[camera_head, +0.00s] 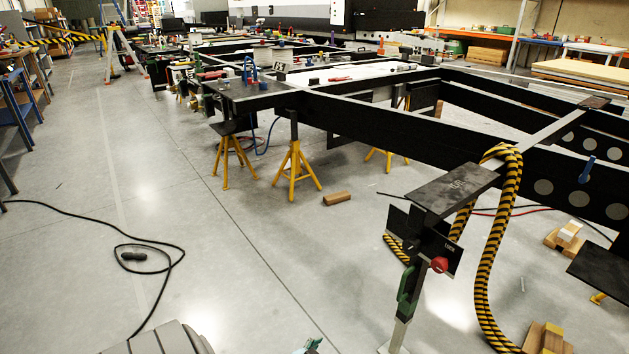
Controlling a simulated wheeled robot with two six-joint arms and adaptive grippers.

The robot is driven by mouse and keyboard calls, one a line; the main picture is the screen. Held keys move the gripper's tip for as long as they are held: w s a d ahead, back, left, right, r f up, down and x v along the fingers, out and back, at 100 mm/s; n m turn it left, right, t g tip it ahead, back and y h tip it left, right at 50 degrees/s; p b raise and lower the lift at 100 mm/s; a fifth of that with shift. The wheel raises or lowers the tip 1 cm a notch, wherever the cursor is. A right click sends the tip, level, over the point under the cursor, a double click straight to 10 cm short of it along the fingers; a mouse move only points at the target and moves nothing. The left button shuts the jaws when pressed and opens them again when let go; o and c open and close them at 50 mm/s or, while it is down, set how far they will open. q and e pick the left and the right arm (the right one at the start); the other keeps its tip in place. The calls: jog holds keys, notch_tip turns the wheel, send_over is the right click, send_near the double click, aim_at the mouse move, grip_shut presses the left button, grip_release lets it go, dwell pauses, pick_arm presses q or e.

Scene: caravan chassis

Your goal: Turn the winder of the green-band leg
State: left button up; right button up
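A leg with a pale metal post (398,332) stands at the front right, under the end of a black beam with a dark plate on top. A green part (404,292), shaped like a band or handle, sits on the leg's left side. A red round knob (440,264) sits to its upper right, in front of a black plate. I cannot tell whether this knob is the winder. The leg's foot is partly cut off by the lower edge. A small grey and teal piece at the bottom middle edge is too cropped to identify.
A yellow-black striped hose (490,255) hangs over the beam right of the leg. The black chassis frame (400,131) runs back on yellow stands (296,170). A wood block (337,198) and a black cable (165,262) lie on the floor.

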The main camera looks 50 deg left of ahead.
pick_arm(q)
jog(key=s+d+f+g, duration=0.1)
jog(key=s+f, duration=0.2)
jog(key=s, duration=0.2)
jog(key=shift+f+g, duration=0.3)
jog(key=shift+f, duration=0.1)
pick_arm(e)
jog(key=shift+r, duration=0.25)
pick_arm(q)
jog(key=s+d+r+g+p, duration=0.2)
jog(key=s+p, duration=0.4)
jog(key=s, duration=0.3)
jog(key=s+d+r+m+g+p, duration=0.1)
jog(key=s+d+r+g+p, duration=0.2)
jog(key=s+d+p, duration=0.2)
jog(key=s+d+r+g+h+p, duration=0.1)
jog(key=s+d+r+g+p, duration=0.1)
jog(key=s+p, duration=0.7)
jog(key=shift+s+d+r+g, duration=0.3)
jog(key=shift+s+d+r, duration=0.5)
jog(key=shift+s, duration=1.35)
pick_arm(e)
jog(key=s+d+r+g, duration=0.2)
jog(key=s+r, duration=0.8)
jog(key=s, duration=0.5)
